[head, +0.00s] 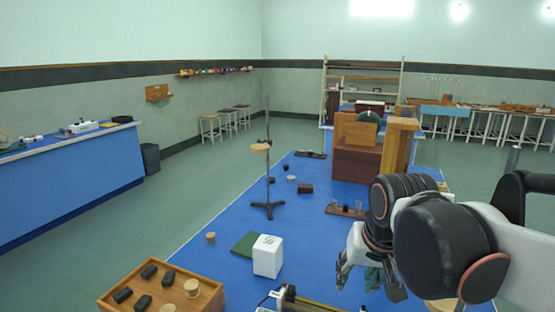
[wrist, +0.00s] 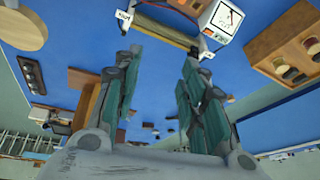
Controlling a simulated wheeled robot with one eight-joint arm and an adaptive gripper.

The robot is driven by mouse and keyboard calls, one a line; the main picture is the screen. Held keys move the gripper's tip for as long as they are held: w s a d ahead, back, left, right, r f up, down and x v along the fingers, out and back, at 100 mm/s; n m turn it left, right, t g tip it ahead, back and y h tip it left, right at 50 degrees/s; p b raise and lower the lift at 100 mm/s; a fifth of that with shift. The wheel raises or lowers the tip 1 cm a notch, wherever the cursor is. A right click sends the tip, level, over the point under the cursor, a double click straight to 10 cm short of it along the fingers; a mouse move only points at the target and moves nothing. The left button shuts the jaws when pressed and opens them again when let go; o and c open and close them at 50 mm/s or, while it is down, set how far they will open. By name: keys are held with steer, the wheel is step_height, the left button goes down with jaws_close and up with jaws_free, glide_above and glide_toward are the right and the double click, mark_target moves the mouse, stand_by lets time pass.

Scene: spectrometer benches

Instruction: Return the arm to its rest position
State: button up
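My arm (head: 440,235) reaches in from the right of the head view, with black and white links bent over the right side of the blue bench. My gripper (head: 370,280) hangs at its end, low in that view and partly hidden by the arm. In the wrist view my gripper (wrist: 158,75) shows two green-padded fingers spread well apart. Nothing is between the fingers, so it is open and empty. The wrist picture looks upside down, with the bench surface behind the fingers.
Below lie a wooden tray of dark blocks (head: 120,305), a white box (head: 267,257) and a roller device (head: 310,303). A stand with a rod (head: 268,205) rises mid-bench. A wooden structure (head: 362,163) stands behind my arm. Bare blue bench (head: 225,222) shows at left centre.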

steer(key=s+d+f+n+t, duration=0.1)
steer(key=s+d+f+t, duration=0.1)
steer(key=s, duration=0.8)
steer(key=shift+d+f+n+t, duration=0.3)
steer(key=shift+d+f, duration=0.55)
steer(key=shift+d, duration=0.25)
